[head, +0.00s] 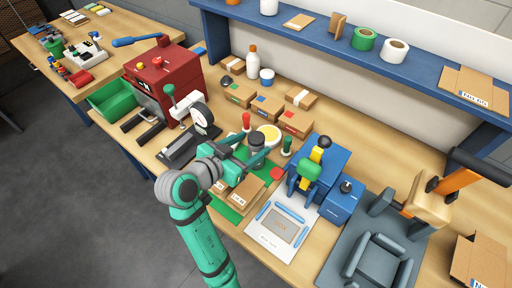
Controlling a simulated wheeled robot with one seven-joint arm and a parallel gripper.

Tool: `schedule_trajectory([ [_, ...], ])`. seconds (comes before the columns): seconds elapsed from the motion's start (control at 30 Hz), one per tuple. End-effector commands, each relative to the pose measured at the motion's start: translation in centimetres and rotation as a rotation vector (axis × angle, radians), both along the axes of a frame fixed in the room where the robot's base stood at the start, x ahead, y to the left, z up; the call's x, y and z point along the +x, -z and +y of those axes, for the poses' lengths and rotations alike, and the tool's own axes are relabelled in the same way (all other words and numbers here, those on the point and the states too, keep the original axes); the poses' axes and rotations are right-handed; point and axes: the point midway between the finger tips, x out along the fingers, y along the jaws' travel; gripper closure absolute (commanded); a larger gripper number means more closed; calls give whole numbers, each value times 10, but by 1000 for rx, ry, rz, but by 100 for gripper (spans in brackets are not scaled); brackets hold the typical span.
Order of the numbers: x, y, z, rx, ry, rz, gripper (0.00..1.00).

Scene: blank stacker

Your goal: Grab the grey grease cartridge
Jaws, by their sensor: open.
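A dark grey upright cylinder, which looks like the grease cartridge (257,146), stands on the bench near the middle of the view. It is beside a yellow-topped round tub. My teal gripper (257,160) reaches in from the lower left and is open. Its fingers are at the cylinder, seemingly one on either side of it. I cannot tell whether they touch it. The cylinder's lower part is partly hidden by the gripper.
A yellow-topped tub (268,134), a red-handled tool (246,121) and a green-handled tool (287,145) stand close by. Cardboard packets (247,192) lie in front on a green mat. A blue machine (322,165) is to the right, a gauge press (196,118) to the left.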

Motion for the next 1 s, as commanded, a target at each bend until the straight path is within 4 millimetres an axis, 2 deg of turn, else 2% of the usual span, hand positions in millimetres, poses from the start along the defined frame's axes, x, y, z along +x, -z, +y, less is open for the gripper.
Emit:
schedule_trajectory([
  [0.37, 23, 14, -19, 1, 2, 1, 39],
  [0.6, 46, 28, -31, 0, -7, 0, 39],
  [0.93, 52, 31, -37, 0, -5, -1, 39],
  [0.97, 52, 31, -38, 0, -4, 0, 41],
  [1.0, 52, 31, -38, 1, -4, -2, 51],
])
